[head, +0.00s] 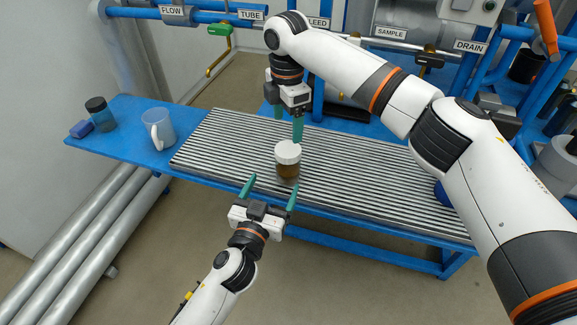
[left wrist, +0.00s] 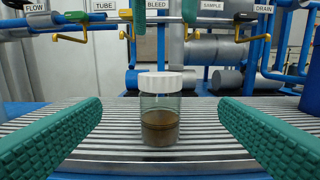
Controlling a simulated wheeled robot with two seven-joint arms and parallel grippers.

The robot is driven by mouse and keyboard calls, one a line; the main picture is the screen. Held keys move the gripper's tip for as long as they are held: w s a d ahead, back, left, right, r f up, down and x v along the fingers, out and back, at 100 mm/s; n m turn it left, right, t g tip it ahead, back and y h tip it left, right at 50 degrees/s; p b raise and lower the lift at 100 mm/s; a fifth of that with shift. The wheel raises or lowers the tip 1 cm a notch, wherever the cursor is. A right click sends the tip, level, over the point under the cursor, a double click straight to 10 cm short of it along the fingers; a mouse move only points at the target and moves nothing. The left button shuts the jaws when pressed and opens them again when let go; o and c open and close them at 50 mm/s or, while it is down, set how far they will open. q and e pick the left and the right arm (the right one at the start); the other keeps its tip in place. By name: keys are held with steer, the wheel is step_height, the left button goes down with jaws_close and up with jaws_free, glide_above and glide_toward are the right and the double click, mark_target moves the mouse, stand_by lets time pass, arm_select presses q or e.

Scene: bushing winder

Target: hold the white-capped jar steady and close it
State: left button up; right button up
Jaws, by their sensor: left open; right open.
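The white-capped jar (head: 288,162) stands upright on the ribbed grey rack near the middle of the bench. In the left wrist view the jar (left wrist: 160,112) is clear glass with brown contents low inside, and its white cap (left wrist: 160,81) sits on top. Whether the cap is tight cannot be told. My left gripper (head: 270,188) is open in front of the jar, its green fingers pointing at it without touching. My right gripper (head: 288,128) is open above and behind the jar, fingers pointing down, apart from the cap.
The ribbed surface (head: 380,180) right of the jar is largely clear. Labelled pipes with valves run behind.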

mark_target(289, 153)
arm_select(q)
steer(key=x, duration=1.2)
steer(key=shift+w+f, duration=0.1)
arm_select(e)
steer(key=shift+w+f, duration=0.1)
arm_select(q)
steer(key=c, duration=1.3)
jaws_close()
arm_select(e)
steer(key=shift+c, duration=1)
steer(key=m, duration=0.4)
steer(key=shift+m, duration=0.3)
steer(key=shift+f, duration=4)
